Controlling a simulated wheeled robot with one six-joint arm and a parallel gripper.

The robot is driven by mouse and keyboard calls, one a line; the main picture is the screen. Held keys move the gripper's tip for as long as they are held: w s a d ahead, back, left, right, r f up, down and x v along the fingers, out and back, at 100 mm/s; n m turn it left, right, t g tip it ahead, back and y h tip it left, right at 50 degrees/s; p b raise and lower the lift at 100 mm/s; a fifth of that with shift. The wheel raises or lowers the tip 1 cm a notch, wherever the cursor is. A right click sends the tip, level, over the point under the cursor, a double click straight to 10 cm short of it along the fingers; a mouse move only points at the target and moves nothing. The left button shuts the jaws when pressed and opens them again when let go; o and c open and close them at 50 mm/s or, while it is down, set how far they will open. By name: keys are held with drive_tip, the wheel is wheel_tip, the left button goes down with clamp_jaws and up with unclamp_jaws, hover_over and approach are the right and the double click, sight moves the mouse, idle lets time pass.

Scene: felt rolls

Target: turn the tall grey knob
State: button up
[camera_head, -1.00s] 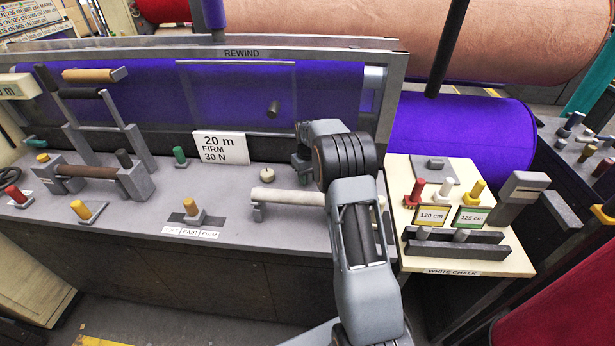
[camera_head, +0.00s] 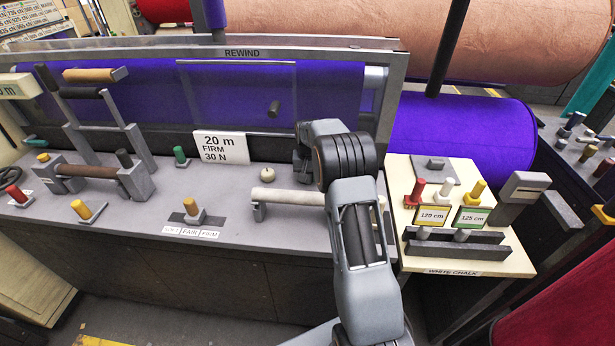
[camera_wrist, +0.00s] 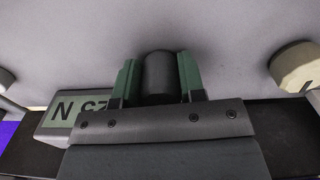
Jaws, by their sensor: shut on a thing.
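A dark grey round knob (camera_wrist: 162,76) stands between the green fingers of my gripper (camera_wrist: 158,78) in the wrist view. The fingers are shut on it, one on each side. In the head view my arm covers the spot, so neither the knob nor the fingertips can be made out there.
A pale knob (camera_wrist: 296,68) is at the right in the wrist view, and a label plate (camera_wrist: 72,110) is at the left.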

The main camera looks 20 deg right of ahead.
drive_tip(key=shift+m, duration=1)
drive_tip(key=shift+a, duration=0.1)
drive_tip(key=o, duration=0.9)
drive_tip(key=shift+o, duration=0.2)
drive_tip(key=shift+r, duration=0.1)
wheel_tip(320, 180, up, 14)
drive_tip(key=shift+f, duration=0.2)
